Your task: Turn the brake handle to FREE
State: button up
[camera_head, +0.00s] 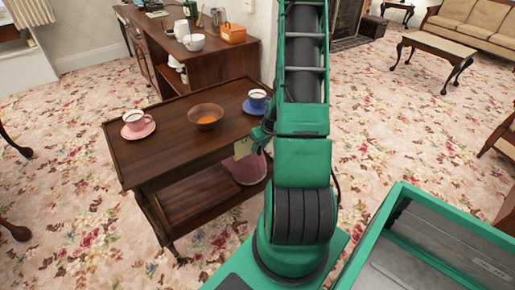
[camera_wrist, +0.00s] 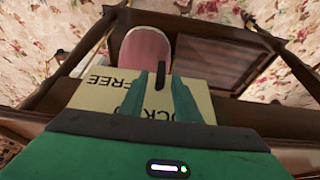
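The brake plate (camera_wrist: 92,98) is a pale yellow panel on the trolley's side, lettered in black and upside down in the wrist view. FREE is on the left; part of LOCK shows lower, mostly behind my fingers. The brake handle (camera_wrist: 161,70) is a thin dark bar over the plate's middle. My gripper (camera_wrist: 160,82) has its two green fingers on either side of the handle, with narrow gaps visible. The handle's lower part is hidden. In the head view the plate (camera_head: 243,149) shows at the trolley's (camera_head: 165,145) right end, partly behind my arm.
On the trolley stand a pink cup (camera_head: 137,122), a brown bowl (camera_head: 206,117) and a blue cup (camera_head: 257,99). A pink rounded object (camera_head: 250,170) is below, near the plate. A wooden sideboard (camera_head: 220,62) stands behind. Carpet is open to the right.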

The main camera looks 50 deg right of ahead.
jog(key=shift+w+f, duration=0.25)
jog(key=shift+f, duration=0.35)
jog(key=shift+c, duration=0.3)
grip_shut()
jog(key=shift+d+y, duration=0.15)
jog(key=shift+y, duration=0.15)
jog(key=shift+s+d+f+m+t+y, duration=0.1)
jog(key=shift+d+f+m+t+y, duration=0.55)
jog(key=shift+y, duration=1.8)
jog(key=shift+s+a+m+t+y, duration=0.1)
jog(key=shift+m+t+y, duration=0.7)
jog(key=shift+t+y, duration=1.1)
jog(key=shift+s+d+f+m+t+y, duration=0.1)
jog(key=shift+d+f+m+t+y, duration=0.4)
jog(key=shift+y, duration=2.45)
jog(key=shift+a+r+m+y, duration=0.1)
jog(key=shift+a+m+y, duration=0.1)
jog(key=shift+m+y, duration=0.15)
